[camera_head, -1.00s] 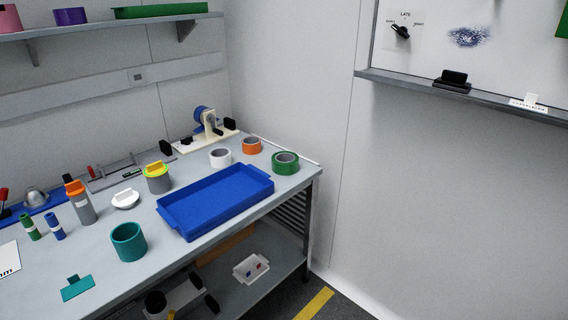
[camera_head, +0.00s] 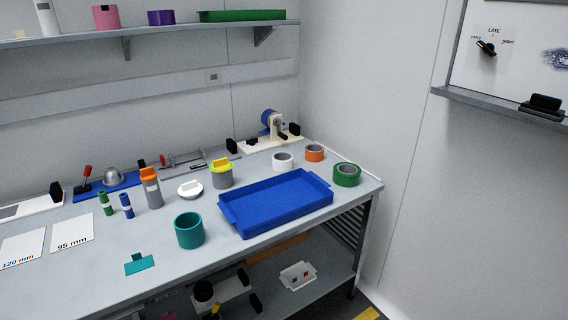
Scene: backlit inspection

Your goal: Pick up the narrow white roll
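The narrow white roll (camera_head: 283,161) lies on the grey workbench, behind the blue tray and left of the orange roll (camera_head: 314,153). Its dark round opening faces up. It stands clear of its neighbours. Neither of my grippers shows in the head view.
A blue tray (camera_head: 228,215) fills the bench's right middle, in front of the roll. A green roll (camera_head: 346,175) sits at the right end. A tape dispenser (camera_head: 270,128) stands behind. A teal cup (camera_head: 189,231), several bottles and labelled cards are to the left. The bench front is mostly clear.

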